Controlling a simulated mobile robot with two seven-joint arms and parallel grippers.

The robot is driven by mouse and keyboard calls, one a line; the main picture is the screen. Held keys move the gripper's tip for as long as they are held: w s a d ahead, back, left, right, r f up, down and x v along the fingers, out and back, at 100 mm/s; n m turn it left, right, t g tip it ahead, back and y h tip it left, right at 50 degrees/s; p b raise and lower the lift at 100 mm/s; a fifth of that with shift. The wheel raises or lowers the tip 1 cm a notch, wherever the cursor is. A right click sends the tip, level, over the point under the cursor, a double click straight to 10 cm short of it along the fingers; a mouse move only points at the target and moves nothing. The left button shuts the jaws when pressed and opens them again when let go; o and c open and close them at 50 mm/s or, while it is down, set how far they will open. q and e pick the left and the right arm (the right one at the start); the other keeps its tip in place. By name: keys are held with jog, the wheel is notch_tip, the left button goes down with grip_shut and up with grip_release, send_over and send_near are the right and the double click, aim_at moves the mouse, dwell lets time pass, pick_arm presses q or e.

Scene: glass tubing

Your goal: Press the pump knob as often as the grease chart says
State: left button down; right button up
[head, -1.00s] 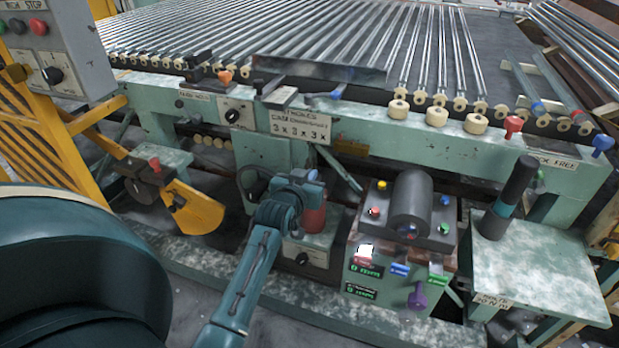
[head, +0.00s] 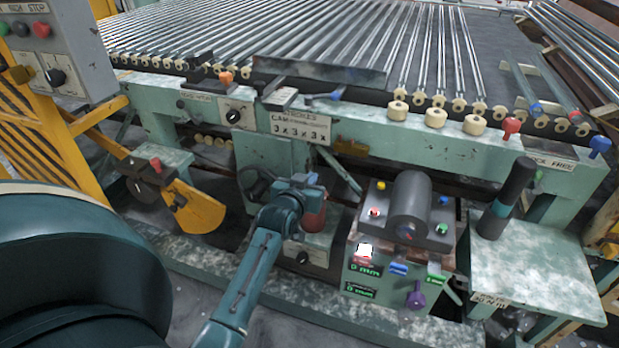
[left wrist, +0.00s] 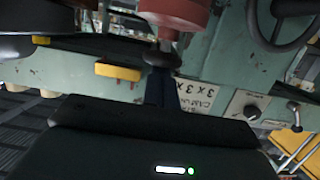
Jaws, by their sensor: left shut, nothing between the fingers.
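The red pump body (head: 314,216) stands on a green base below the long rail, and it shows at the top of the left wrist view (left wrist: 174,14). A dark round pump knob (left wrist: 162,58) sits on its stem. My left gripper (left wrist: 162,80) is shut and empty, its fingertips right at the knob; I cannot tell whether they touch. In the head view my left gripper (head: 304,184) covers the knob. The grease chart (head: 300,127) is a plate on the rail reading "3 x 3 x 3 x"; its upper line is blurred. My right gripper is not in view.
A black handwheel (head: 255,183) is close left of the pump. A test unit (head: 410,207) with a grey cylinder and coloured buttons stands to the right, and a bench (head: 540,265) with a dark upright tool beyond it. A yellow lever (head: 200,212) is at left.

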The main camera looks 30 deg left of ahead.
pick_arm(q)
notch_tip(320, 180, up, 4)
jog(key=p, duration=0.2)
jog(key=shift+f+p, duration=0.1)
jog(key=shift+p, duration=0.3)
jog(key=v, duration=1)
jog(key=shift+f, duration=0.35)
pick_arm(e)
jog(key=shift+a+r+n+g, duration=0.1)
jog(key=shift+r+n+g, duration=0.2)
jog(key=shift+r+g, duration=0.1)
